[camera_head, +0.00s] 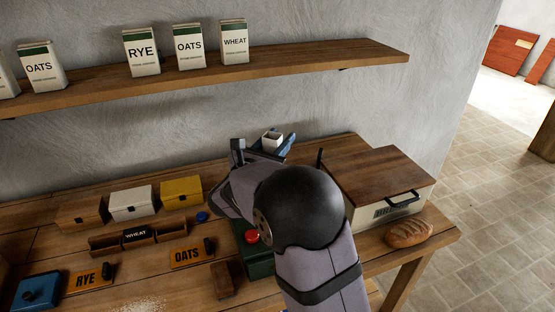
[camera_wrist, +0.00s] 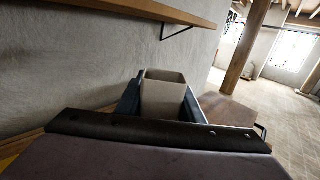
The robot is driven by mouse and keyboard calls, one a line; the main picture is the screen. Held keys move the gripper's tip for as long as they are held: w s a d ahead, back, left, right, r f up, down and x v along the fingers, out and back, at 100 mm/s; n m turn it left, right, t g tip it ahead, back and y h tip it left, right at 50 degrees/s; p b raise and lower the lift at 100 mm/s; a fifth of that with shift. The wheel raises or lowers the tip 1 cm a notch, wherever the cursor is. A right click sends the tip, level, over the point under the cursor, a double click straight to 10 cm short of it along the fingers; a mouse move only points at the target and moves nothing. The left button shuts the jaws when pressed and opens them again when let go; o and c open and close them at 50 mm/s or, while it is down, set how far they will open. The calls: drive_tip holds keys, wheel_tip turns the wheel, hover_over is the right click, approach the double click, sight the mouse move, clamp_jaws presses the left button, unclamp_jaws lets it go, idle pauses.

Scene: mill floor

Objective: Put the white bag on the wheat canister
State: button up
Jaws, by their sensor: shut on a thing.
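My gripper (camera_head: 271,149) is over the back of the bench near the wall, its blue fingers shut on a small pale, box-shaped bag (camera_head: 272,136). In the wrist view the bag (camera_wrist: 163,99) stands between the two fingers, its top showing and its lower part hidden. The container labelled WHEAT (camera_head: 235,43), white with a green band, stands at the right of the row on the wall shelf. It is higher than my gripper and apart from it, and its top looks bare.
The shelf (camera_head: 330,60) also bears RYE (camera_head: 141,52) and OATS (camera_head: 189,46) containers, with bare board right of WHEAT. A wood-topped box (camera_head: 375,165) and a loaf (camera_head: 408,233) are at right. Small chests, including a white one (camera_head: 131,203), are at left.

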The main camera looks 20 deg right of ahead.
drive_tip(key=shift+f+p, duration=0.55)
drive_tip(key=shift+f, duration=2.35)
drive_tip(key=shift+f, duration=0.2)
drive_tip(key=o, duration=1.1)
drive_tip(key=shift+r, duration=0.15)
drive_tip(key=b+v, duration=0.4)
drive_tip(key=v, duration=0.8)
drive_tip(key=shift+r, duration=0.1)
